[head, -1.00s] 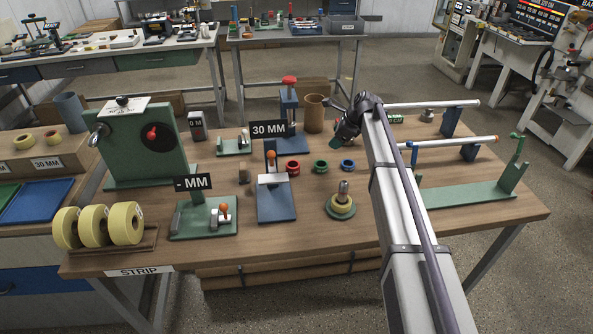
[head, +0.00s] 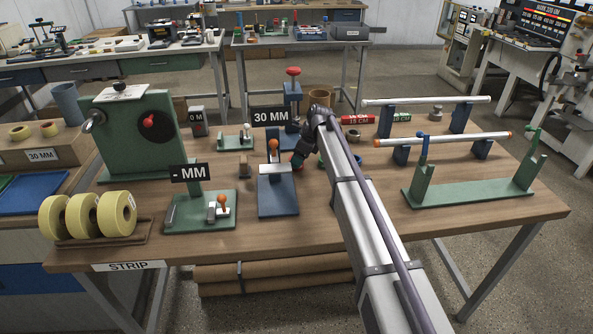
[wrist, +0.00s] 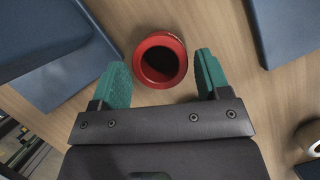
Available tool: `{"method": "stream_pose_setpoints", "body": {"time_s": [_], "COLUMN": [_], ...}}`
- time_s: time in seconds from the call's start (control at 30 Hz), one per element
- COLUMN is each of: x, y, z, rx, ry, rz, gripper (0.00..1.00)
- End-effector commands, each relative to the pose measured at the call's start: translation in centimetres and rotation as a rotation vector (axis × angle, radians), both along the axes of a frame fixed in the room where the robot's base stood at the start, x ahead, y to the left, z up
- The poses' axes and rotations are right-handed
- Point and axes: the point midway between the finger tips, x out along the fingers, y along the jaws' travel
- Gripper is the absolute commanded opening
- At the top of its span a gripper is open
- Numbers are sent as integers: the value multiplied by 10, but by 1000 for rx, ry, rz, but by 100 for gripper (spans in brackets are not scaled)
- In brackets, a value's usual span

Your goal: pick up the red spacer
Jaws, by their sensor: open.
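The red spacer (wrist: 160,62) is a short flanged ring with a dark hole, standing on the wooden table in the wrist view. My gripper (wrist: 162,66) is open, with one teal finger on each side of the spacer. There is a visible gap on both sides, and the fingers do not grip it. In the head view my gripper (head: 300,160) is low beside the blue fixture, and my arm and gripper mostly hide the spacer there.
A blue fixture (head: 278,197) with an orange knob stands just left of my gripper. A green stand (head: 470,193) is farther right. Blue plates flank the spacer in the wrist view (wrist: 285,30).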

Motion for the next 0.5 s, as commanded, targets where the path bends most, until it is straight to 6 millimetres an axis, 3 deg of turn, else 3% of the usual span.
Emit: {"method": "stream_pose_setpoints", "body": {"time_s": [0.03, 0.1, 0.33, 0.5], "x": [1, 2, 2, 2], "y": [4, 8, 9, 9], "z": [-21, -27, -23, -22], "rx": [0, 0, 0, 0], "ry": [0, 0, 0, 0], "rz": [1, 0, 0, 0], "gripper": [70, 70, 69, 53]}}
